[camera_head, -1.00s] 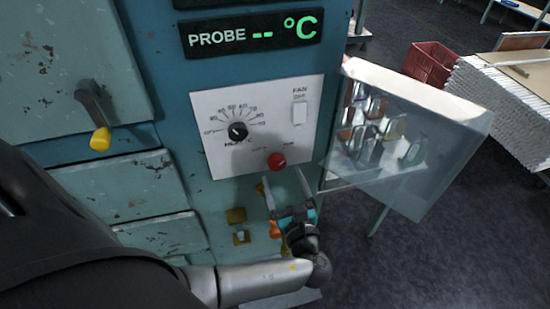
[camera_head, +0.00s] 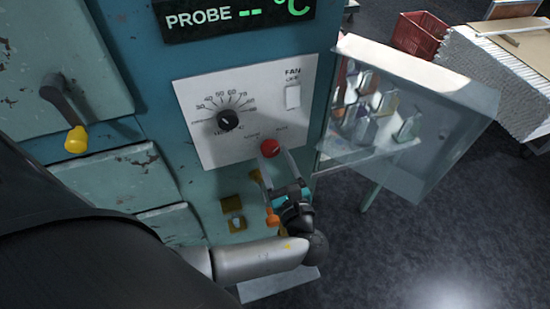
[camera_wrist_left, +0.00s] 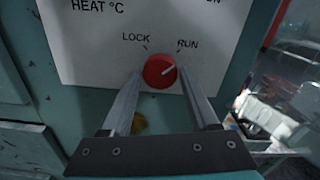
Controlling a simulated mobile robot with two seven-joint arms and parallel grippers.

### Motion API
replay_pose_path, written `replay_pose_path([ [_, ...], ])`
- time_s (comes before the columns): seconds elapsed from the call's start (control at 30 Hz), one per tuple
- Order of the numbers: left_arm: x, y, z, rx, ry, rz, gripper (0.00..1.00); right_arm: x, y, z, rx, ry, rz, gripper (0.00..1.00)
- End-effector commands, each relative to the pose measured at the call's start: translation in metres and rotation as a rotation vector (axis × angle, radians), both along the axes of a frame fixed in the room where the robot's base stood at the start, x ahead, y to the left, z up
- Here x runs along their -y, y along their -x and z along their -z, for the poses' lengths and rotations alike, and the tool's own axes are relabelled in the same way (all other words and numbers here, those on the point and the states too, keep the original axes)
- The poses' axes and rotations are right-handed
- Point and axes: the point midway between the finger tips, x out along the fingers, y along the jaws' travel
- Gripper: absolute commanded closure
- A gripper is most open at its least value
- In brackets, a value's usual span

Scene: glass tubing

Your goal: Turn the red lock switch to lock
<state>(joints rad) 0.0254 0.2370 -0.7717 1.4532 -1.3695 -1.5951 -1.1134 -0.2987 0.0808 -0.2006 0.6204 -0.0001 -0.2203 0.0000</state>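The red lock switch (camera_head: 270,148) is a round red knob low on the white control panel (camera_head: 205,92). In the left wrist view the red lock switch (camera_wrist_left: 160,71) has a pale pointer line aimed up and right toward the word RUN; LOCK is printed at its upper left. My left gripper (camera_head: 274,160) is just below the knob in the head view. In the left wrist view its two fingers (camera_wrist_left: 160,85) are apart, one on each side of the knob's lower part, with visible gaps. It is open and empty. My right gripper is not in view.
A black heat dial (camera_head: 228,119) and a white fan switch (camera_head: 293,97) are on the same panel. A clear open cover (camera_head: 440,130) sticks out at the right. A yellow-tipped lever (camera_head: 76,138) is at the left.

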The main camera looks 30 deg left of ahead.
Motion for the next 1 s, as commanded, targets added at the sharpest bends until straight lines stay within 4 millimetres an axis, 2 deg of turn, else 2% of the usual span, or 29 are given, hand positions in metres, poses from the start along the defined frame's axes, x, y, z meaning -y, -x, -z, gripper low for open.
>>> replay_pose_path([
  [0.07, -0.0002, -0.0001, -0.0001, 0.000, 0.000, 0.000, 0.49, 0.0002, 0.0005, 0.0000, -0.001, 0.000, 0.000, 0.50],
  [0.5, -0.0005, -0.0001, -0.0002, 0.001, -0.001, -0.001, 0.99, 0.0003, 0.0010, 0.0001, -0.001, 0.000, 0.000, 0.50],
  [0.77, -0.0007, -0.0001, 0.0000, 0.019, 0.014, -0.001, 0.99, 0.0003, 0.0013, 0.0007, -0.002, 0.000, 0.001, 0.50],
  [1.0, -0.0009, -0.0002, 0.0002, 0.108, 0.090, -0.003, 0.99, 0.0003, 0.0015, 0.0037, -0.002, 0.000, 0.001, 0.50],
])
